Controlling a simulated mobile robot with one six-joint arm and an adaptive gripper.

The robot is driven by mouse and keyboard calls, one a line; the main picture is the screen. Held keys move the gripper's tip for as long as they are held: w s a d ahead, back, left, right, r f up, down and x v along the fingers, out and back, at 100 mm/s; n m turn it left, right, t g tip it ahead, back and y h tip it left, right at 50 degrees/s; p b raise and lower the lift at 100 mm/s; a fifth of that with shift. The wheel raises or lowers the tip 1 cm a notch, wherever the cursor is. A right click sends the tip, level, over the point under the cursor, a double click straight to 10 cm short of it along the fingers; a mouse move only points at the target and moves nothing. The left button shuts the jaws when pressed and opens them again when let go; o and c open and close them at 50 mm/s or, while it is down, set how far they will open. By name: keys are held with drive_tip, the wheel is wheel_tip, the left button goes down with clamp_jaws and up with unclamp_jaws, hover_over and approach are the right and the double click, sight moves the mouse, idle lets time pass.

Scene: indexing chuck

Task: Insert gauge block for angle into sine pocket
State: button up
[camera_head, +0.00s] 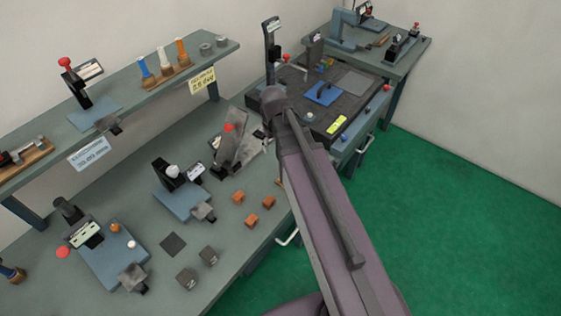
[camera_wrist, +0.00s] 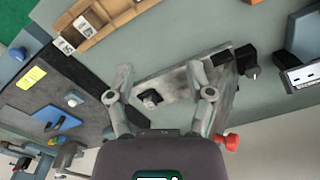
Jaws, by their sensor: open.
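My gripper (camera_wrist: 160,74) is open, with its two fingers apart and nothing between them. In the wrist view it is over a light grey tilted plate fixture (camera_wrist: 180,88), with a dark knob (camera_wrist: 151,99) between the fingers. This looks like the sine fixture (camera_head: 232,150) with the red knob in the head view. I cannot make out its pocket clearly. Small pale labelled blocks (camera_wrist: 82,25), possibly the gauge blocks, sit in a wooden tray (camera_wrist: 125,14) at the upper left of the wrist view. I cannot tell whether finger and fixture touch.
A black surface plate (camera_head: 350,104) with a blue piece (camera_head: 322,94) stands beyond my arm. Orange-brown blocks (camera_head: 251,221), dark cubes (camera_head: 187,278) and blue-based fixtures (camera_head: 185,197) stand on the bench. A shelf (camera_head: 140,95) runs along the wall.

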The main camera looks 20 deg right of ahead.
drive_tip(key=s+m, duration=0.1)
drive_tip(key=s, duration=0.6)
drive_tip(key=shift+s+m, duration=0.2)
drive_tip(key=shift+m, duration=0.2)
wheel_tip(320, 180, down, 2)
drive_tip(key=shift+f+b, duration=0.1)
drive_tip(key=shift+b, duration=1)
